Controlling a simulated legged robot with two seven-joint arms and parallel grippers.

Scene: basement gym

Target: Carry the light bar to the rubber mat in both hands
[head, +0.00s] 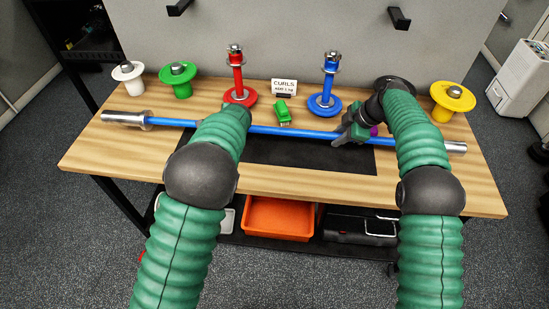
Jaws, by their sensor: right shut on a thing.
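The light bar (290,131) is blue with silver sleeves at both ends and spans most of the wooden bench from left to right. It crosses over the back part of the black rubber mat (290,154); I cannot tell whether it touches the mat or is just above it. My right gripper (344,137) is shut on the bar, right of its middle. My left arm reaches to the bar left of its middle, and its forearm hides the left gripper and that stretch of bar.
Behind the bar stand a white plate (128,73), green plate (177,83), red post (238,75), blue post (329,80) and yellow plate (452,99). A green clip (283,113) lies before the CURLS sign (284,87). An orange bin (278,218) sits below. The bench's front strip is clear.

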